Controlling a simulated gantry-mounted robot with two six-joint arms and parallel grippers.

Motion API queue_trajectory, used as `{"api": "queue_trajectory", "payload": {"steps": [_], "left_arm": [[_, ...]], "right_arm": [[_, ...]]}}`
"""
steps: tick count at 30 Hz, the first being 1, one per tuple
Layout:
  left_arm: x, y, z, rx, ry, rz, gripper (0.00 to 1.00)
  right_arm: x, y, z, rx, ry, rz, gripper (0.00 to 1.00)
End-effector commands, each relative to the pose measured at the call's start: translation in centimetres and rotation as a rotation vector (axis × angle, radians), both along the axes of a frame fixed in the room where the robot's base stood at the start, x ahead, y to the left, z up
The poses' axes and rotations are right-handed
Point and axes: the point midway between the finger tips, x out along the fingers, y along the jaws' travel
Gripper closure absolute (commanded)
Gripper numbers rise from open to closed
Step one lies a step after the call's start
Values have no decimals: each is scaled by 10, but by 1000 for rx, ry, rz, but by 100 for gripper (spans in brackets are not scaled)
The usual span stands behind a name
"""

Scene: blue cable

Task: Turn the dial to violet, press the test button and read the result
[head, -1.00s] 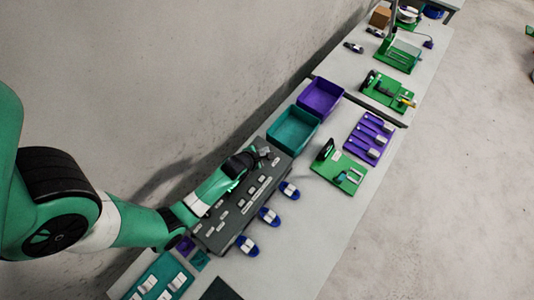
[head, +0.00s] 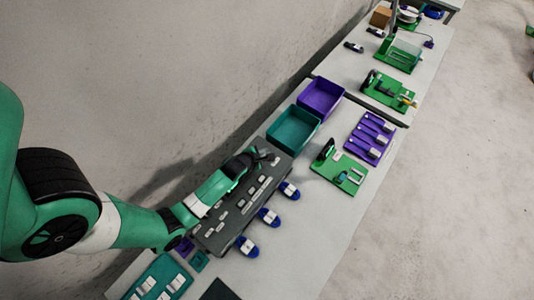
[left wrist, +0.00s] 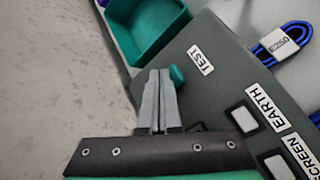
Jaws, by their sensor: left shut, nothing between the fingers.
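A dark grey test panel (head: 225,235) with pale labels lies on the table; it also fills much of the left wrist view (left wrist: 220,85). My left gripper (head: 270,158) is over the panel's far end. In the left wrist view its fingers (left wrist: 160,75) are shut and empty. Their tips are right beside a small teal button (left wrist: 178,74), next to the TEST label (left wrist: 201,60); I cannot tell whether they touch it. No dial can be made out, and I see no result to read. My right gripper is out of view.
A teal bin (head: 293,128) and a violet bin (head: 320,97) stand beyond the panel. Blue cable coils (head: 269,217) lie along its right side. A green fixture (head: 340,172) and violet holder (head: 369,138) are farther right. The table's front right is mostly clear.

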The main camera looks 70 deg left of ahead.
Motion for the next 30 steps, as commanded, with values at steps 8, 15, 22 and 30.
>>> {"api": "queue_trajectory", "payload": {"steps": [8, 15, 22, 30], "left_arm": [[0, 0, -4, 0, 0, 0, 100], [0, 0, -7, 0, 0, 0, 100], [0, 0, -9, -1, 1, 0, 100], [0, 0, -8, -1, 1, 0, 100]], "right_arm": [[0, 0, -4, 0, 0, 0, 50], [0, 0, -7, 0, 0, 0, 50], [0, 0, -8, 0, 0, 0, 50], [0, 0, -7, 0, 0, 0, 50]]}}
